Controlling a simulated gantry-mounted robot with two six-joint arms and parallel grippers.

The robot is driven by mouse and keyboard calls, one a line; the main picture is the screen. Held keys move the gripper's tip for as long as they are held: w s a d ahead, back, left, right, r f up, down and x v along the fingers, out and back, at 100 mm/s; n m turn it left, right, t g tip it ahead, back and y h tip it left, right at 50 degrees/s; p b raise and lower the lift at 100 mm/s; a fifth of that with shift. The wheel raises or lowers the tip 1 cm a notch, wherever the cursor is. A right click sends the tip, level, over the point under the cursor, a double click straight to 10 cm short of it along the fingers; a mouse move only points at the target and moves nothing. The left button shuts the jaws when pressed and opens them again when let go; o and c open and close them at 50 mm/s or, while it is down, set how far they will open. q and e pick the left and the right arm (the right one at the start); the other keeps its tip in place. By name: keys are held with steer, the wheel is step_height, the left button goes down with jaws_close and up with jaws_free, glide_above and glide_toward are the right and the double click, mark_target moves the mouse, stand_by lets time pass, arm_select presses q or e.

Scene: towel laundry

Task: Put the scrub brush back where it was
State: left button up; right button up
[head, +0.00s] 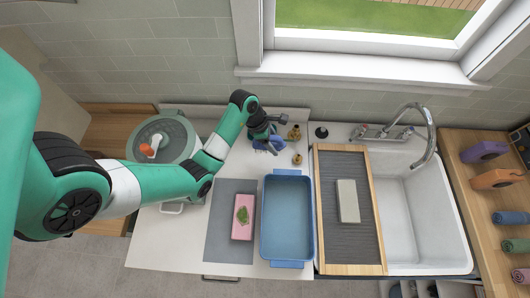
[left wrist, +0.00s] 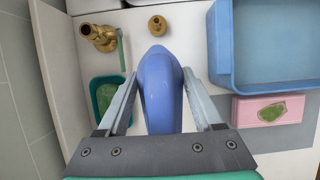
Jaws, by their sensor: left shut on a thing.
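My left gripper (head: 268,143) is over the back of the white counter, behind the blue basin (head: 263,220). It is shut on a smooth blue rounded thing, which looks like the scrub brush (head: 272,147). In the left wrist view the brush (left wrist: 160,90) sits between the two fingers (left wrist: 160,100), and its underside is hidden. A small green dish (left wrist: 105,98) lies on the counter on the wall side, partly hidden by a finger. I cannot tell whether the brush touches the counter. My right gripper is not in view.
Brass fittings (head: 294,133) stand close to the right of the gripper. A pink block with a green patch (head: 243,230) lies on a grey mat (head: 218,225). A wood-framed ribbed board (head: 377,230) bearing a pale block (head: 348,200) spans the sink (head: 430,220). A round lidded tub (head: 175,130) stands left.

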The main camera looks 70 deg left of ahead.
arm_select(q)
step_height(320, 180, down, 10)
steer(key=b, duration=0.2)
steer(key=shift+b, duration=0.3)
steer(key=shift+f, duration=0.15)
steer(key=o, duration=1.3)
steer(key=shift+r, duration=0.35)
steer(key=p+v, duration=0.3)
steer(key=v, duration=0.8)
steer(key=shift+s+r, duration=0.2)
steer(key=shift+r, duration=0.1)
